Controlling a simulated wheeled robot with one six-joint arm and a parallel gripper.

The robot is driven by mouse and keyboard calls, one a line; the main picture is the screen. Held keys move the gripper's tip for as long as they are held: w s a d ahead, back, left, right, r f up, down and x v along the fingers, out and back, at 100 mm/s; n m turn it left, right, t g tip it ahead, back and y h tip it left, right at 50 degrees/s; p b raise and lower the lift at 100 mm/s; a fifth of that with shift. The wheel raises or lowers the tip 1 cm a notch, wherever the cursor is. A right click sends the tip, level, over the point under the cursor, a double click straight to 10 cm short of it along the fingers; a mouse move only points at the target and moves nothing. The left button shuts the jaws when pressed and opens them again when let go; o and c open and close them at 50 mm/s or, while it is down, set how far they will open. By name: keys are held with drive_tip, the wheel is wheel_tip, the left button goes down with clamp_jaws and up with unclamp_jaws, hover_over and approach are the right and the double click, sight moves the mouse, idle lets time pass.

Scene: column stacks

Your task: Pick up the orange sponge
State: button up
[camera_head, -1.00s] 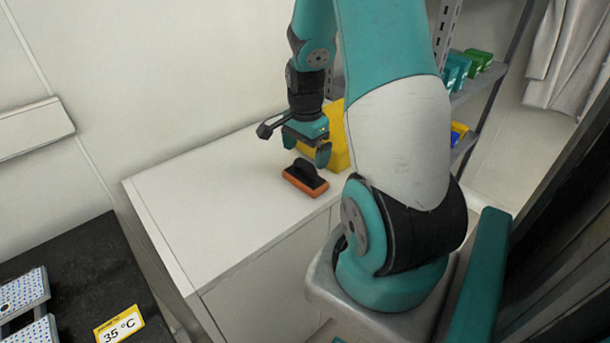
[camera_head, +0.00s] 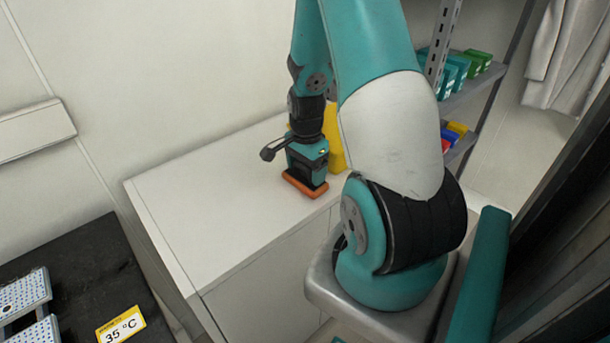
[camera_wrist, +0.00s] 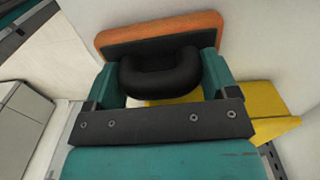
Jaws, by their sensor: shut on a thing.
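The orange sponge (camera_head: 305,187) has a flat orange pad and a black handle on top. It lies on the white cabinet top (camera_head: 215,200), near the front edge. My gripper (camera_head: 306,170) is directly over it, pointing down, with its fingers low at the pad. In the wrist view, the orange pad (camera_wrist: 160,32) shows behind the black handle (camera_wrist: 160,75). The gripper's fingers (camera_wrist: 160,82) stand on both sides of the handle and are shut on it. In the head view the handle is mostly hidden by the gripper.
A yellow bin (camera_head: 334,138) stands just behind the gripper and also shows in the wrist view (camera_wrist: 268,112). A shelf with several teal and green boxes (camera_head: 462,68) is at the right. A dark surface with a "35 °C" sign (camera_head: 120,325) is at lower left. The cabinet's left part is clear.

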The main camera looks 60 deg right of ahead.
drive_tip(key=shift+r, duration=0.15)
wheel_tip(320, 180, up, 20)
idle(0.3)
